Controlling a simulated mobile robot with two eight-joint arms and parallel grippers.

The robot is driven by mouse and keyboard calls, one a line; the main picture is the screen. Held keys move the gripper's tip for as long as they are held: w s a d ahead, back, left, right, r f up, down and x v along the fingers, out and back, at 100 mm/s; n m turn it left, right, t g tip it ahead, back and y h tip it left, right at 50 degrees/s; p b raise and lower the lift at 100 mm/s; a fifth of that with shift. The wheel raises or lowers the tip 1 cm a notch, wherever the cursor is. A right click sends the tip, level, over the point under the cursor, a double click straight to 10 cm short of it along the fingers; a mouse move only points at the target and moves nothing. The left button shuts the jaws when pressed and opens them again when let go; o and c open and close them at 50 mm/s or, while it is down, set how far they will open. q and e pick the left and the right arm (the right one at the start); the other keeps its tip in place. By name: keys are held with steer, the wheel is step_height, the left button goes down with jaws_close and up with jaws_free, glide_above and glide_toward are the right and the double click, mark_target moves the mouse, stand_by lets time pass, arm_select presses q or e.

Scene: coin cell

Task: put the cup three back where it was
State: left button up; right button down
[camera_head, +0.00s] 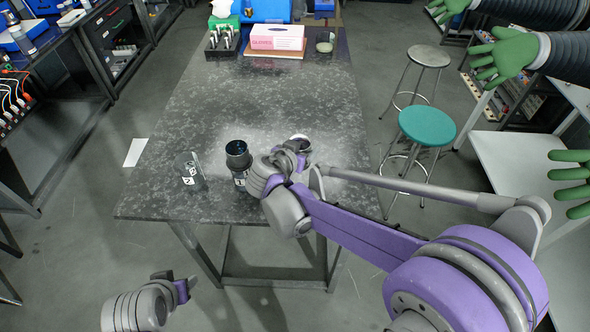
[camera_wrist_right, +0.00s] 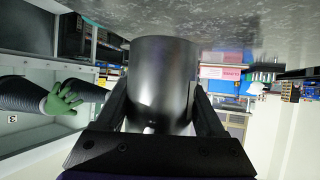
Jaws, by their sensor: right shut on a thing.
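My right gripper (camera_head: 298,146) is shut on a dark cylindrical cup (camera_wrist_right: 162,80), which fills the middle of the right wrist view between the two black fingers. In the head view only a small pale round top of this cup (camera_head: 299,138) shows past the hand. A tall black cup (camera_head: 238,160) stands on the table just left of the gripper. I cannot read any number on the held cup. My left gripper (camera_head: 178,279) is empty, low in front of the table, with its fingers apart.
The dark speckled table (camera_head: 260,105) is clear across its middle. At its far end are a rack of vials (camera_head: 222,40), a pink and white glove box (camera_head: 277,37) and a small jar (camera_head: 325,43). Stools (camera_head: 427,125) stand right of the table.

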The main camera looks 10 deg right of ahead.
glide_above(302, 179)
steer(key=f, duration=0.5)
steer(key=shift+s+f+b, duration=0.2)
steer(key=shift+s+b, duration=0.05)
steer(key=shift+b, duration=0.1)
step_height(302, 179, down, 4)
steer(key=shift+w+f, duration=0.1)
steer(key=shift+w, duration=0.05)
arm_select(q)
steer(key=shift+s+f, duration=0.65)
steer(key=shift+f, duration=0.15)
steer(key=shift+f, duration=0.1)
arm_select(e)
steer(key=shift+f+b, duration=0.2)
steer(key=shift+b, duration=0.15)
jaws_free()
steer(key=shift+r, duration=0.1)
